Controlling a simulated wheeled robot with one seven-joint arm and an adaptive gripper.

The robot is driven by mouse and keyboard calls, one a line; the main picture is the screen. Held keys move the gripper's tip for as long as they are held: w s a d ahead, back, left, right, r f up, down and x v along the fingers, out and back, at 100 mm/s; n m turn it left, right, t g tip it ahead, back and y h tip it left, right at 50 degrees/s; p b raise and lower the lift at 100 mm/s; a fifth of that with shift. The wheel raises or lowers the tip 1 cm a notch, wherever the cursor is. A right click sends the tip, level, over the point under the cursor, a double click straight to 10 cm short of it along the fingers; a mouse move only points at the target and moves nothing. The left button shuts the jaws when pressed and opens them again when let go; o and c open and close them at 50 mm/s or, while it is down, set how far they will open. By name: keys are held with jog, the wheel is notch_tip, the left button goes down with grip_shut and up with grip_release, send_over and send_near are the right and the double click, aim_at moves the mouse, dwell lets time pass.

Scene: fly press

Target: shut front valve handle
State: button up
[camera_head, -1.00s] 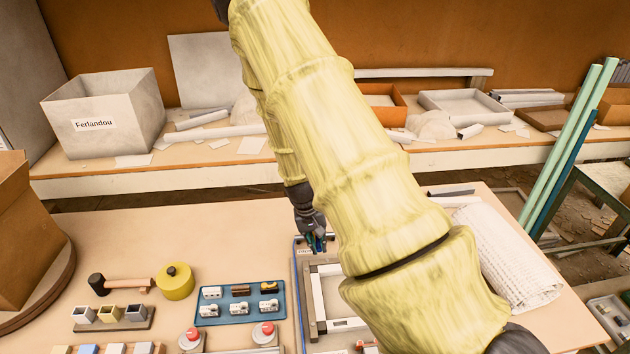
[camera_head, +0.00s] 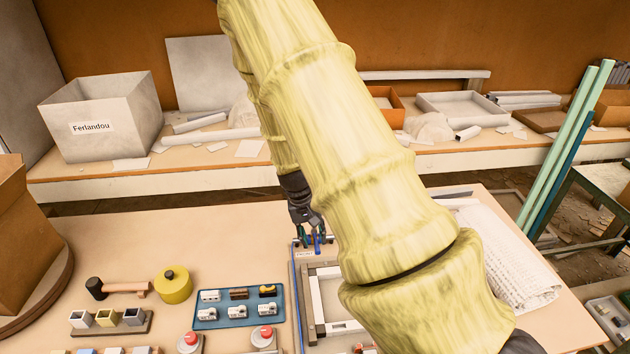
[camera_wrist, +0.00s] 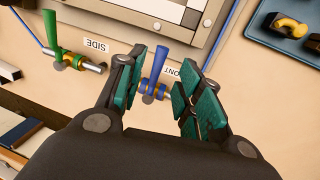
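The front valve has a blue lever handle (camera_wrist: 158,66) on a small brass and blue body (camera_wrist: 153,91). The lever lies across the line of the body. A label partly hidden by my finger, ending in "NT", is beside it. My gripper (camera_wrist: 164,78) is open, with one green-padded finger on each side of the blue lever; I see gaps on both sides and no clear contact. In the head view my gripper (camera_head: 311,238) is at the far left corner of the framed panel, and the valve there is mostly hidden by the fingers.
A green-handled valve (camera_wrist: 58,45) by the "SIDE" label stands left in the wrist view. The framed panel (camera_wrist: 165,14) lies beside both valves. A blue tray (camera_head: 240,305) with small parts and a yellow round pot (camera_head: 174,287) are left on the table.

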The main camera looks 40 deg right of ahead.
notch_tip(320, 180, up, 7)
jog(key=a, duration=0.1)
jog(key=shift+w, duration=0.4)
dwell(0.3)
